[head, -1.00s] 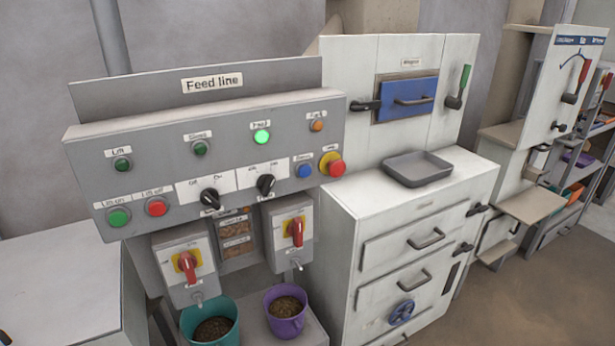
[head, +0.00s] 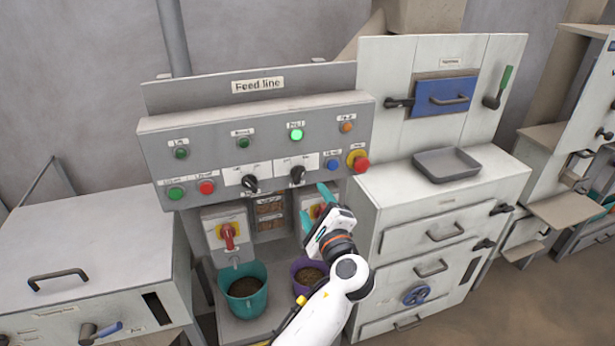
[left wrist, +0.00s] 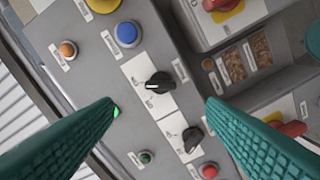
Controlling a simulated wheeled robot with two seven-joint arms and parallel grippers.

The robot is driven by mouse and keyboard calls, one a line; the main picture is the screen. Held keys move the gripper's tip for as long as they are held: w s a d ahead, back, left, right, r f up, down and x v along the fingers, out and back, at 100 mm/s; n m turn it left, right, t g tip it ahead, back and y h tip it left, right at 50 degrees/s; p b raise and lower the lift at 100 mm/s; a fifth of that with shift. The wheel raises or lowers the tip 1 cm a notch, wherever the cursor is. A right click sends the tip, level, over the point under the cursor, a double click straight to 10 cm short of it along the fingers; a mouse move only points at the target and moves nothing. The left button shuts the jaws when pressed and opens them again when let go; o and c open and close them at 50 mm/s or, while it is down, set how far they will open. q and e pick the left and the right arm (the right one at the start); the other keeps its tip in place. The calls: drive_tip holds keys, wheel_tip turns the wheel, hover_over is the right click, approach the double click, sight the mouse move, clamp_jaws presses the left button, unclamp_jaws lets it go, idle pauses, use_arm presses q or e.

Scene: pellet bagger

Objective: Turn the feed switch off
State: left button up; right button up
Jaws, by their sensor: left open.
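Two black rotary knobs sit on the grey Feed line panel (head: 150,150): a left knob (head: 250,183) and a right knob (head: 297,174). Their labels are too small to read, so I cannot tell which is the feed switch. A green lamp (head: 297,134) above the right knob is lit. My left gripper (head: 315,207), with teal fingers, is open and empty, in front of and below the right knob. In the left wrist view, the right knob (left wrist: 160,82) and left knob (left wrist: 192,138) show between and beyond the fingers, apart from them. My right gripper is not in view.
A blue button (head: 333,164) and red button on yellow (head: 358,161) lie right of the knobs. Below are red-handled switch boxes, the left handle (head: 228,235) clear, and teal (head: 243,285) and purple (head: 307,275) pots. A white cabinet (head: 400,205) stands right.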

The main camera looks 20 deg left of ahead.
sight(300, 178)
use_arm(q)
drive_tip(key=p+x, duration=0.3)
drive_tip(key=x, duration=0.6)
drive_tip(key=shift+w+a+r, duration=0.1)
drive_tip(key=shift+w+a, duration=0.25)
drive_tip(key=shift+w, duration=0.1)
